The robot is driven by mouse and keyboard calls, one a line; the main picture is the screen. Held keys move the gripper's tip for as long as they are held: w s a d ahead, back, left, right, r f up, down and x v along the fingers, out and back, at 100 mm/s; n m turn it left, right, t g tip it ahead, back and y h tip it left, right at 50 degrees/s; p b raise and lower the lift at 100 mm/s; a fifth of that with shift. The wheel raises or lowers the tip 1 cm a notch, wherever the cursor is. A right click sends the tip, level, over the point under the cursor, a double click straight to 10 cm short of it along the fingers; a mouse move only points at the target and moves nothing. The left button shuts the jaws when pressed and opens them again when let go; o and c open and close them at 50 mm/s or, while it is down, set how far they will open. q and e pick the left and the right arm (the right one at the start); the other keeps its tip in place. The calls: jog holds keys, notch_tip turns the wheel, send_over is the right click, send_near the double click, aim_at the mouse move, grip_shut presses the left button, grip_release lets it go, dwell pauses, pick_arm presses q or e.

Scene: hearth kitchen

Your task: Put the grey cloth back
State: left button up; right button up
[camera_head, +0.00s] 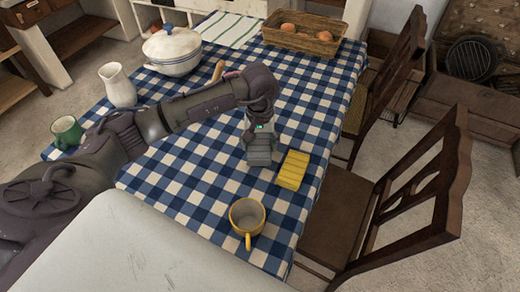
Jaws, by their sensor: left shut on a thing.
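My left arm reaches in from the left over the checked table, and its gripper (261,136) points down near the table's middle. It is shut on a grey ribbed block-like thing, which I take to be the grey cloth (259,156). The gripper covers its upper part, and I cannot tell whether it touches the table. A yellow ribbed cloth (292,170) lies just right of it. My right gripper is not in view.
A yellow-rimmed mug (247,217) stands near the front edge. A green mug (67,132), white pitcher (117,86) and lidded pot (172,51) stand left. A striped cloth (229,30) and bread basket (303,38) lie at the back. Wooden chairs (405,195) flank the right edge.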

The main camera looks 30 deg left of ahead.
aim_at(260, 152)
pick_arm(q)
notch_tip(260, 152, down, 4)
jog(key=shift+r+p, duration=0.25)
jog(key=shift+p, duration=0.1)
jog(key=shift+f, duration=0.2)
jog(key=o, duration=1.2)
